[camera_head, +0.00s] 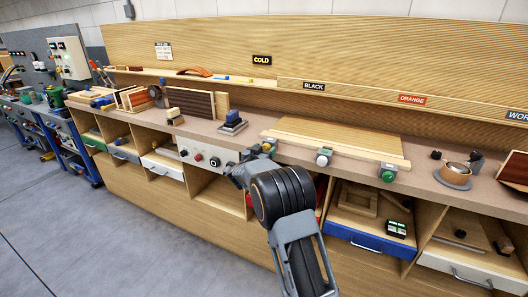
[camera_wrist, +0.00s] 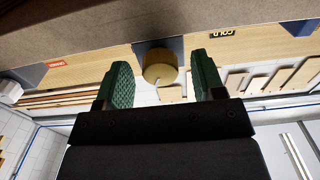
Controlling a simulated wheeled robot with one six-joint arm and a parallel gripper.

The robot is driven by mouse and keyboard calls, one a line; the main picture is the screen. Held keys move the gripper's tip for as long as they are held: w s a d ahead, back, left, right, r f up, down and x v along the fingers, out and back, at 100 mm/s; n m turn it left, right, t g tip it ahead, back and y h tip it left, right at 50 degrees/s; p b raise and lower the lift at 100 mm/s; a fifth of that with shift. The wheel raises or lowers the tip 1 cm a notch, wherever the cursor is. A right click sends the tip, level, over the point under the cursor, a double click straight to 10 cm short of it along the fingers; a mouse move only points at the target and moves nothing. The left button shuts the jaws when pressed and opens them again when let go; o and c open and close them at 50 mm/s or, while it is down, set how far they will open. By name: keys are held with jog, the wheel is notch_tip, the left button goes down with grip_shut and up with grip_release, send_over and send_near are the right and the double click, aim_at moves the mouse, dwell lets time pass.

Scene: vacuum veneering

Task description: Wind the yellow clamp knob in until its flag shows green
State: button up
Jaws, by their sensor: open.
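The yellow clamp knob (camera_wrist: 160,68) is a round dull-yellow disc on a grey block, with a small pale mark on its face. It sits between the green-padded fingertips of my gripper (camera_wrist: 160,60) in the wrist view. The jaws are open, with a gap to the knob on each side. In the head view a bit of the yellow knob (camera_head: 267,147) shows at the bench's front edge, just above my wrist. My fingers are hidden behind the wrist there. I cannot make out the knob's flag or its colour.
A white knob (camera_head: 323,157) and a green knob (camera_head: 388,175) stand along the same edge, below a wooden board (camera_head: 335,138). A control panel (camera_head: 205,157) is left of my wrist. A blue drawer (camera_head: 365,240) and open shelves lie below.

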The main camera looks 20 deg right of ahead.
jog(key=c, duration=0.9)
jog(key=shift+m+b, duration=0.3)
jog(key=shift+m, duration=0.1)
